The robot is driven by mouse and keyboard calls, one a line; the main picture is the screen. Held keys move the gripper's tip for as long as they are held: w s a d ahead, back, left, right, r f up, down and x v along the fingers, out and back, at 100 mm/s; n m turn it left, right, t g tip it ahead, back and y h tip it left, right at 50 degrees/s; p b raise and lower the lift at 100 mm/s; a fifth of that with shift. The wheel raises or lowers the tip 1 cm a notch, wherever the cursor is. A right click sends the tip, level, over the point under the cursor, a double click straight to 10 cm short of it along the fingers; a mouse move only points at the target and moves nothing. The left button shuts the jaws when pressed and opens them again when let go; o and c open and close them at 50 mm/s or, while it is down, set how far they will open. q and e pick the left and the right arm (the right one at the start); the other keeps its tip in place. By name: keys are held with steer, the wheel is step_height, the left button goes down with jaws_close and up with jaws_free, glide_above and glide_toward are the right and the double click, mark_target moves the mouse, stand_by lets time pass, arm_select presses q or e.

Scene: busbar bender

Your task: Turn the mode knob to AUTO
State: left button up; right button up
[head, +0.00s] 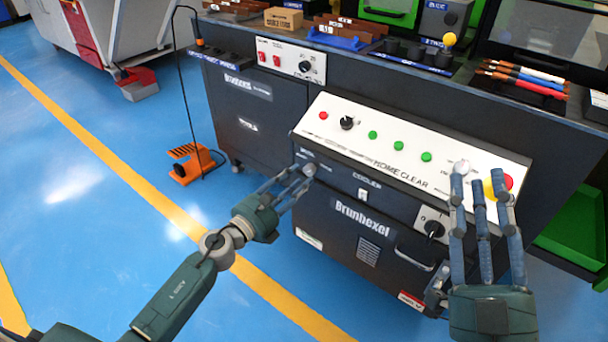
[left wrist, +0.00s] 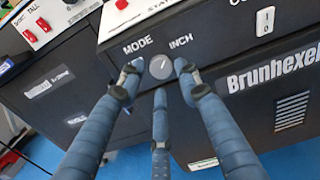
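The mode knob (left wrist: 160,67) is a small grey round knob on the dark front of the bender's control box, below the words MODE and INCH in the left wrist view. A light mark on it seems to point up and left toward MODE. No AUTO label is readable. My left gripper (left wrist: 157,74) has its three fingers spread around the knob, one on each side and one below; I cannot tell whether they touch it. In the head view my left gripper (head: 299,175) largely hides the knob. My right gripper (head: 482,184) is open and empty at the panel's right end.
The sloped white panel (head: 340,138) carries a black knob (head: 347,123), several green buttons and a red stop button (head: 508,181) close to my right fingers. A cooler switch (head: 363,194) and another knob (head: 434,229) are on the front. An orange pedal (head: 192,163) is on the floor.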

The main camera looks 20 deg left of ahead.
mark_target(308, 171)
arm_select(q)
steer(key=shift+x, duration=1.7)
arm_select(e)
steer(key=shift+s+r, duration=0.25)
steer(key=shift+r, duration=0.1)
